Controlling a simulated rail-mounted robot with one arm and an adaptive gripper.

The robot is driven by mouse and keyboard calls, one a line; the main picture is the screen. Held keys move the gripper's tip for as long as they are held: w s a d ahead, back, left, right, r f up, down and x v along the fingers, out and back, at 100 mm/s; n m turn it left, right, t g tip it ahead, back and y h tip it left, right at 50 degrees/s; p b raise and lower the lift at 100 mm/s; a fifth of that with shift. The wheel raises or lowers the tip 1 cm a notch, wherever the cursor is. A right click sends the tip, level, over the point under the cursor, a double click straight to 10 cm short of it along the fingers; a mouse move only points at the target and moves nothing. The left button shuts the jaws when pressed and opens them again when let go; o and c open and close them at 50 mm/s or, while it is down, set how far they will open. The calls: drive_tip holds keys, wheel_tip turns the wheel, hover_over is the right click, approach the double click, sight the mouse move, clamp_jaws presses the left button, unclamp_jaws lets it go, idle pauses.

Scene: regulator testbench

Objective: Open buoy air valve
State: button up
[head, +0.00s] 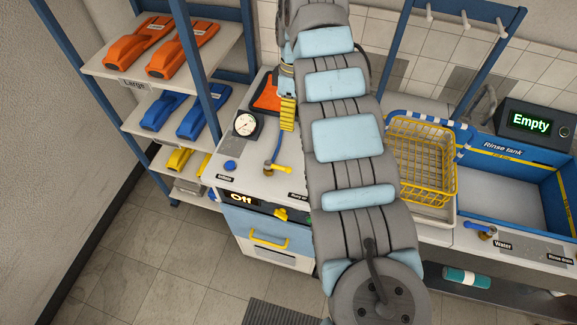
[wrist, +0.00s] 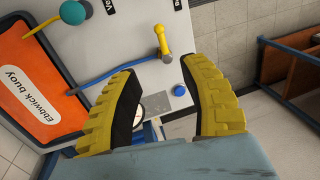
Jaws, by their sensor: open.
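The likely buoy air valve is a yellow lever on a brass-coloured body (head: 275,168), on the white bench top near its front edge. In the wrist view the yellow lever (wrist: 161,40) lies beyond my fingertips, apart from them. A blue hose (wrist: 118,72) runs from it toward the orange Ebbwick buoy (wrist: 38,85). The buoy (head: 266,97) also shows in the head view, partly hidden by my arm. My gripper (head: 288,127) is above the bench, behind the valve in the picture. Its yellow, black-padded fingers (wrist: 160,70) are spread and empty.
A round gauge (head: 245,123) and a blue knob (head: 229,165) are left of the valve. A display (head: 242,197) reads "Off", with a yellow knob (head: 281,214) beside it.

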sight(279, 167)
drive_tip(key=s+f, duration=0.1)
drive_tip(key=f, duration=0.4)
drive_tip(key=s+f+p, duration=0.1)
drive_tip(key=f, duration=0.5)
drive_tip(key=s+a+f+p, duration=0.1)
drive_tip(key=f, duration=0.5)
drive_tip(key=shift+s+a, duration=0.1)
clamp_jaws()
